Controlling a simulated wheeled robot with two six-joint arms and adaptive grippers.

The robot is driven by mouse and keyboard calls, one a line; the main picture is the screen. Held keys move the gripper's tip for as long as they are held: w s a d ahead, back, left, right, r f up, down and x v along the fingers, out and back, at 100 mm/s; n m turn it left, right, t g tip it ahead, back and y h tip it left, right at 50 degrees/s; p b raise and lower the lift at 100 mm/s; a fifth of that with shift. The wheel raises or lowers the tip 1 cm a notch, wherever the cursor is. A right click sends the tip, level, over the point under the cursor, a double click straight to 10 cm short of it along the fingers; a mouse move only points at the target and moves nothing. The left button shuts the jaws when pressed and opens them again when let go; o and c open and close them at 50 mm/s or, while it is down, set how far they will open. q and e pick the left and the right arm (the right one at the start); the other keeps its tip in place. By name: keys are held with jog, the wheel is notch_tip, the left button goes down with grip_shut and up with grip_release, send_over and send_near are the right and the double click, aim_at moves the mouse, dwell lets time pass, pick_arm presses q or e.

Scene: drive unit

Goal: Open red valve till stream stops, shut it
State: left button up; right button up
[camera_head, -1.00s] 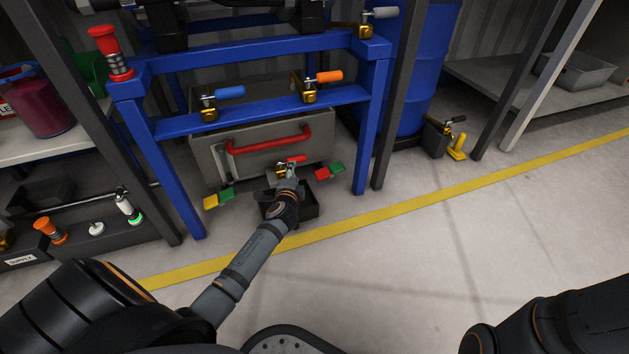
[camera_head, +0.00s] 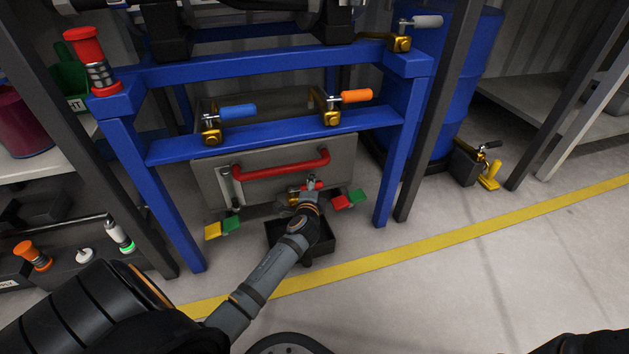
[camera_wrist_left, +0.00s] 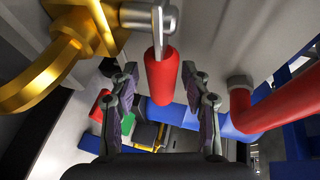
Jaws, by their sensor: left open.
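The red valve has a red grip (camera_head: 314,185) on a brass body low on the front of the grey tank (camera_head: 268,178). In the left wrist view the red grip (camera_wrist_left: 161,78) hangs on a metal lever from the brass body (camera_wrist_left: 92,28). My left gripper (camera_head: 309,197) is at the valve in the head view. In the left wrist view its fingers (camera_wrist_left: 160,84) are open, one on each side of the red grip, with gaps showing. A black tray (camera_head: 322,250) is below, partly hidden by my left arm. I cannot make out a stream. My right gripper is out of view.
A fixed red bar handle (camera_head: 282,170) is above the valve, also close right in the wrist view (camera_wrist_left: 270,108). Blue-grip (camera_head: 238,111) and orange-grip (camera_head: 356,96) valves are on the blue frame (camera_head: 270,136). Red-green tabs (camera_head: 349,199) are close right. Floor at right is clear.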

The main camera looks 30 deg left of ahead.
pick_arm(q)
jog(key=shift+r, duration=0.1)
jog(key=shift+c, duration=0.8)
grip_shut()
